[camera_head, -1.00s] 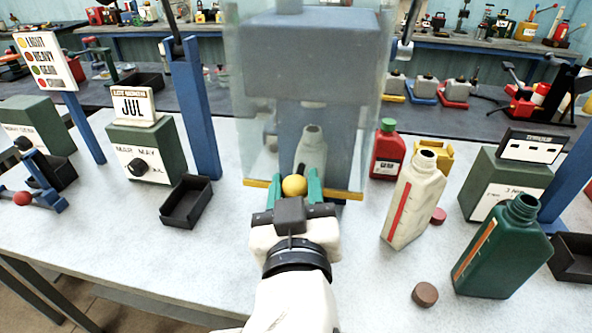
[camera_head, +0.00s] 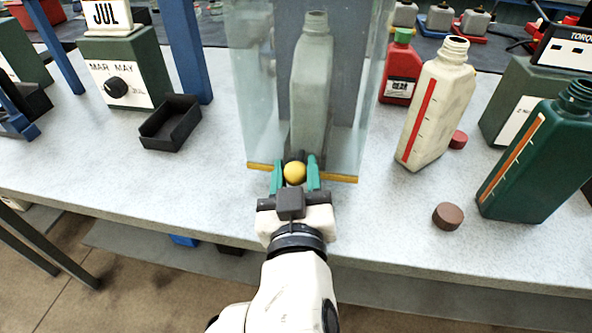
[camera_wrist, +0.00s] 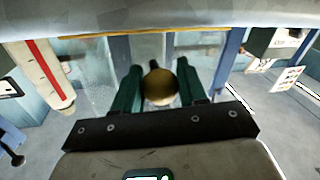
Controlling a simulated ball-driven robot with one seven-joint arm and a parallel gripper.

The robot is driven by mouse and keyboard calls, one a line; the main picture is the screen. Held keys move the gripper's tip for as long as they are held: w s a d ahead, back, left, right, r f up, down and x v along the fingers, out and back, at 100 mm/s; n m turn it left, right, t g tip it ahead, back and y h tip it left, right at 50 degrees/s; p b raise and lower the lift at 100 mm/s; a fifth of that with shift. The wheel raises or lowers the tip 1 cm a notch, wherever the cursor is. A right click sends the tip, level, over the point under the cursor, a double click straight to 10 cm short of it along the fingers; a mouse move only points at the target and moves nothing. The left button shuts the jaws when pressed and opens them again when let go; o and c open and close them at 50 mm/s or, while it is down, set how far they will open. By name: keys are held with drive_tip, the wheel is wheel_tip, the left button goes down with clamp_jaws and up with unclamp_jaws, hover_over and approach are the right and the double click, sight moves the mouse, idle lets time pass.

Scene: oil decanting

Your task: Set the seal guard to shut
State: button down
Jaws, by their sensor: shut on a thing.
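The seal guard (camera_head: 255,115) is a clear panel with a yellow lower edge (camera_head: 340,178) and a round yellow knob (camera_head: 294,172). Its lower edge appears low, near the worktop, though I cannot tell whether it touches. Behind it stands a pale bottle (camera_head: 312,75), seen through the panel. My gripper (camera_head: 295,176) is shut on the knob, with a green finger on each side. In the wrist view the knob (camera_wrist: 160,87) sits between both fingers, and the yellow edge (camera_wrist: 185,31) runs across the top.
Right of the guard stand a cream bottle (camera_head: 436,105), a red bottle (camera_head: 400,75) and a dark green bottle (camera_head: 535,160). A brown cap (camera_head: 448,216) lies in front. A black tray (camera_head: 172,124) and a dial box (camera_head: 128,75) are left. The worktop in front is clear.

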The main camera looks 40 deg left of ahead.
drive_tip(key=shift+f, duration=0.5)
drive_tip(key=c, duration=1)
unclamp_jaws()
drive_tip(key=o, duration=0.3)
drive_tip(key=shift+r, duration=0.2)
drive_tip(key=v, duration=1)
drive_tip(key=shift+s+d, duration=0.25)
drive_tip(key=shift+s, duration=0.1)
